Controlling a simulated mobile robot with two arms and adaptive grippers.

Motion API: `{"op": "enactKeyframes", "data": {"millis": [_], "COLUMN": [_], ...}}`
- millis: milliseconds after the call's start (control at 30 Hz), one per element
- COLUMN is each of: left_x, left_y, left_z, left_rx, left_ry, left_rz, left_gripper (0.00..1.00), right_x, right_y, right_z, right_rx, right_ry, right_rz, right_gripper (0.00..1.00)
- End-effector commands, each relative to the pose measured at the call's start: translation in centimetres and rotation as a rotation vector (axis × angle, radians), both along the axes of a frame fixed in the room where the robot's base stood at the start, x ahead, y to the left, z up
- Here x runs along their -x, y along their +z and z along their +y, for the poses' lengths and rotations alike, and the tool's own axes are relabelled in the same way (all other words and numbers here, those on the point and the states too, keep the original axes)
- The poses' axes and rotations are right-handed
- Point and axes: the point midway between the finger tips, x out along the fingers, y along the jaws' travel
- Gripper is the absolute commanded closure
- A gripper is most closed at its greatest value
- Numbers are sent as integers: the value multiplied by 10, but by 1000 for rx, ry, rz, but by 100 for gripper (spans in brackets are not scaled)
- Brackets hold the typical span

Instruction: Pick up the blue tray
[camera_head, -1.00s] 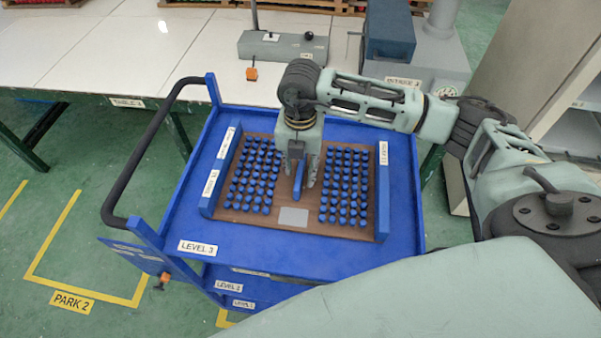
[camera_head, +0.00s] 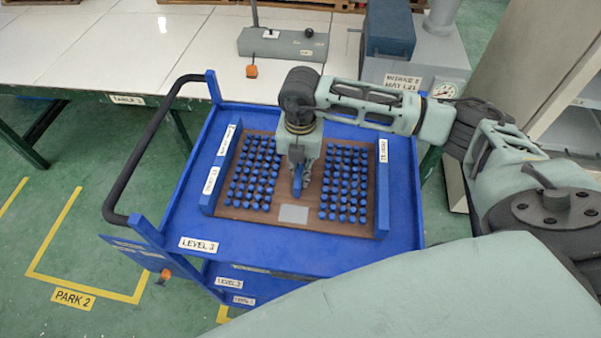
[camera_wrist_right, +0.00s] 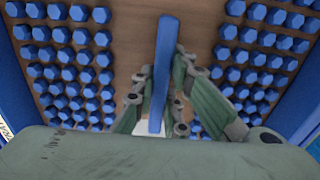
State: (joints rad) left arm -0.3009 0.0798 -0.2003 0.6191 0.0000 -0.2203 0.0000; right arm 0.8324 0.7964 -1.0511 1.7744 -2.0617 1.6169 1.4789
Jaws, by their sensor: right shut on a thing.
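The blue tray (camera_head: 382,200) lies on the top level of the blue cart in the head view. It has blue side walls, a brown floor and rows of blue pegs on both sides. An upright blue handle (camera_wrist_right: 162,60) stands along its middle and also shows in the head view (camera_head: 298,184). My right gripper (camera_head: 299,178) points down over the tray's middle. Its fingers are shut on the handle, one on each side, in the right wrist view (camera_wrist_right: 163,78). The tray appears to rest flat on the cart. My left gripper is not in view.
The cart (camera_head: 245,252) has a black push bar (camera_head: 137,150) at the left. Green floor with yellow lines lies at the left.

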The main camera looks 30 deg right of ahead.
Motion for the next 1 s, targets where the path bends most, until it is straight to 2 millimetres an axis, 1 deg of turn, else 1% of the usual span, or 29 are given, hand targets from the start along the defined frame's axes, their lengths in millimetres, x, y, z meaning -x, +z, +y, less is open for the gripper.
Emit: {"op": "enactKeyframes", "data": {"millis": [667,867,1000], "left_x": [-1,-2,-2], "left_y": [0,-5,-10], "left_z": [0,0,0], "left_rx": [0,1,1], "left_ry": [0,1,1], "left_rz": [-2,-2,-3], "left_gripper": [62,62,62], "right_x": [-2,-3,-3], "right_y": [3,14,29], "right_z": [0,0,0], "right_rx": [-2,-2,-2], "right_ry": [0,-1,1], "right_rz": [-5,-8,-9], "right_gripper": [100,100,100]}}
